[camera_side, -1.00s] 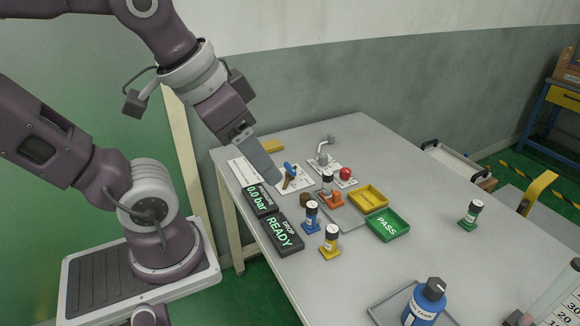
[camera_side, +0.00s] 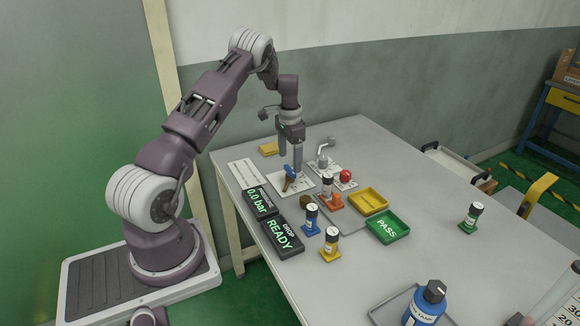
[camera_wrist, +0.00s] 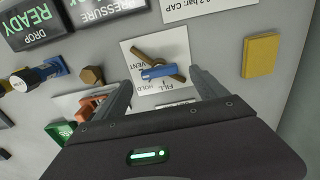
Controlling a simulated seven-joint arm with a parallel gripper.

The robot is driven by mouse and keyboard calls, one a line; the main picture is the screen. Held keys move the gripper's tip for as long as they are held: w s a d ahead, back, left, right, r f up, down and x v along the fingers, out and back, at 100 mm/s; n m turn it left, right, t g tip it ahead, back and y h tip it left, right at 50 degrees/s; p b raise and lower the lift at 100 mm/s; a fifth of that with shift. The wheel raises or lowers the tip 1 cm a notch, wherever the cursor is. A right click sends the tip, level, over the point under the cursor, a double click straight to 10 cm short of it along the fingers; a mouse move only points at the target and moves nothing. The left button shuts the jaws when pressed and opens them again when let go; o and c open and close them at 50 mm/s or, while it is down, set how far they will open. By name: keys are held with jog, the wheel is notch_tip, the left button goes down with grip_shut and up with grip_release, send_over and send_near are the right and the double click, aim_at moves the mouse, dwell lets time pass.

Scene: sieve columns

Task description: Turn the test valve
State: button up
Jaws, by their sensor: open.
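The test valve, with a blue handle (camera_side: 290,172) over a brass-brown body (camera_side: 287,184), stands on a white plate (camera_side: 301,186). In the wrist view the blue handle (camera_wrist: 168,71) lies across the brown part (camera_wrist: 146,57), and the plate carries the words VENT, HOLD and FILL. My gripper (camera_side: 290,162) points down just above and behind the valve in the side view. In the wrist view my gripper (camera_wrist: 160,80) is open and empty, with one finger to each side of the handle. I cannot tell whether either finger touches it.
The pressure display (camera_side: 259,201) reads 0.0 bar and the drop display (camera_side: 284,236) reads READY. A metal tap (camera_side: 323,160), a red knob (camera_side: 346,175), an orange-based bottle (camera_side: 327,187) and a yellow tray (camera_side: 368,201) stand close by. A yellow block (camera_wrist: 261,55) lies beside the plate.

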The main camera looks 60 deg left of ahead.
aim_at(290, 169)
notch_tip(290, 169, down, 4)
jog(key=shift+r, duration=0.15)
jog(key=shift+c, duration=0.2)
jog(key=c, duration=1.3)
jog(key=shift+c, duration=0.2)
